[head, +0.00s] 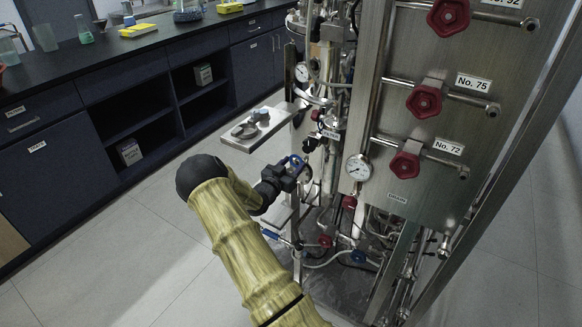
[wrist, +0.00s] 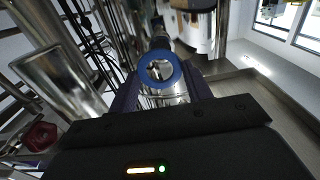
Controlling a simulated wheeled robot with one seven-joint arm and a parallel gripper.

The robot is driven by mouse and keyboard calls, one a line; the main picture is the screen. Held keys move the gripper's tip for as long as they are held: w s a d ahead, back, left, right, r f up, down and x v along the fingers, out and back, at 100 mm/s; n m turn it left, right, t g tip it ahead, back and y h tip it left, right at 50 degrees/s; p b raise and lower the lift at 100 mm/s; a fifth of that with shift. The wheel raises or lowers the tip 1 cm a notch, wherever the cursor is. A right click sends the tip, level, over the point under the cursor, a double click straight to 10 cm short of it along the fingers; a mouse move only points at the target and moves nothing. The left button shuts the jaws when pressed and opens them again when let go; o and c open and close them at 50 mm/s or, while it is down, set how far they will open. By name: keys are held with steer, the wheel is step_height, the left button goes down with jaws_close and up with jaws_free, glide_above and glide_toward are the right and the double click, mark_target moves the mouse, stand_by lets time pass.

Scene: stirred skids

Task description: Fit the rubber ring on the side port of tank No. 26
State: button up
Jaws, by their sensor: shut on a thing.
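My gripper (head: 290,170) reaches in from the lower left of the head view toward the pipework of the steel skid. It is shut on a blue ring (head: 296,160), held at the fingertips. In the wrist view the blue ring (wrist: 177,72) stands between the dark fingers of my gripper (wrist: 160,92). Shiny metal shows through and below the ring's hole; I cannot tell whether the ring touches it. A dark fitting (wrist: 160,42) shows just beyond the ring. No label reading No. 26 is legible, so I cannot pick out that tank or its side port.
A steel panel (head: 462,190) with red handwheels labelled No. 75 and No. 72 stands right. A pressure gauge (head: 359,167) sits close to my gripper. Dense pipes surround the gripper; the floor (head: 150,255) is clear.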

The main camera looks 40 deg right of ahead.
steer(key=b+x, duration=0.1)
steer(key=x, duration=0.4)
steer(key=shift+w+d, duration=0.25)
stand_by(1.2)
steer(key=shift+b+x, duration=0.65)
steer(key=shift+x, duration=0.15)
stand_by(1.8)
steer(key=o, duration=1.2)
steer(key=shift+s, duration=0.1)
steer(key=shift+c, duration=0.2)
steer(key=p+v, duration=0.1)
steer(key=v, duration=0.7)
stand_by(0.5)
